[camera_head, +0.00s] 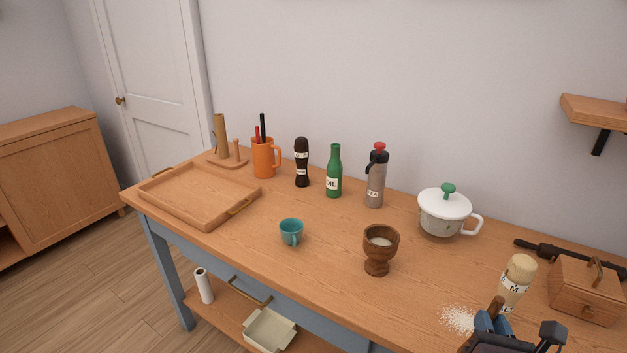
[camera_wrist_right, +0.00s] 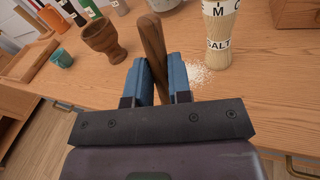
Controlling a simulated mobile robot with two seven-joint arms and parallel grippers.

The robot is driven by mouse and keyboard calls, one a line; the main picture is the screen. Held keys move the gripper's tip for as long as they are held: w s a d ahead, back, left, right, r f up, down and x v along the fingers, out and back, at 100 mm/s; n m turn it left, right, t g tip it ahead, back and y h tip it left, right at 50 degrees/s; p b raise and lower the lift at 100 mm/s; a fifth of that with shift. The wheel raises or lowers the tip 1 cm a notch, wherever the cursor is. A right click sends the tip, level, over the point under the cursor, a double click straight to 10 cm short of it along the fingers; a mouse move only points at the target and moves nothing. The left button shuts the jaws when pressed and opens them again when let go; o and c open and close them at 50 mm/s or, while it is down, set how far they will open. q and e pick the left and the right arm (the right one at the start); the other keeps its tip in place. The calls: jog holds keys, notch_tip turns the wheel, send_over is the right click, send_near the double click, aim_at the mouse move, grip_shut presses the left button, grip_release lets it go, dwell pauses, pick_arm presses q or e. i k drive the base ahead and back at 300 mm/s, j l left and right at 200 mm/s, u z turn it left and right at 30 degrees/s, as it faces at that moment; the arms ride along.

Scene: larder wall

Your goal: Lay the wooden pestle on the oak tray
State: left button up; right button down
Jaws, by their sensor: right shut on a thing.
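My right gripper (camera_head: 493,321) is at the bottom right of the head view, over the front of the table. In the right wrist view, its blue fingers (camera_wrist_right: 161,82) are shut on the wooden pestle (camera_wrist_right: 152,45), a dark brown stick that tilts up between them. In the head view only a short brown end of the pestle (camera_head: 497,304) shows above the fingers. The oak tray (camera_head: 197,196) lies empty at the left end of the table, with brass handles, far from the gripper. My left gripper is not in view.
A wooden mortar (camera_head: 377,261) and a teal cup (camera_head: 291,231) stand between gripper and tray. A salt mill (camera_head: 517,282) stands close to the gripper by spilled white grains (camera_head: 456,319). Bottles, an orange mug (camera_head: 264,158) and a lidded pot (camera_head: 443,219) line the back.

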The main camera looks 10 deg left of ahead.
aim_at(188, 200)
jog(key=j, duration=0.5)
jog(key=i+j+u, duration=0.1)
jog(key=j, duration=0.35)
jog(key=i+j, duration=0.1)
jog(key=j, duration=0.35)
jog(key=i+j+u, duration=0.1)
jog(key=j, duration=0.4)
jog(key=i+j, duration=0.1)
jog(key=j, duration=0.35)
jog(key=i+j+u, duration=0.1)
jog(key=j, duration=0.4)
jog(key=i+j, duration=0.1)
jog(key=j, duration=0.35)
jog(key=i+j, duration=0.1)
jog(key=j, duration=0.35)
jog(key=u, duration=0.05)
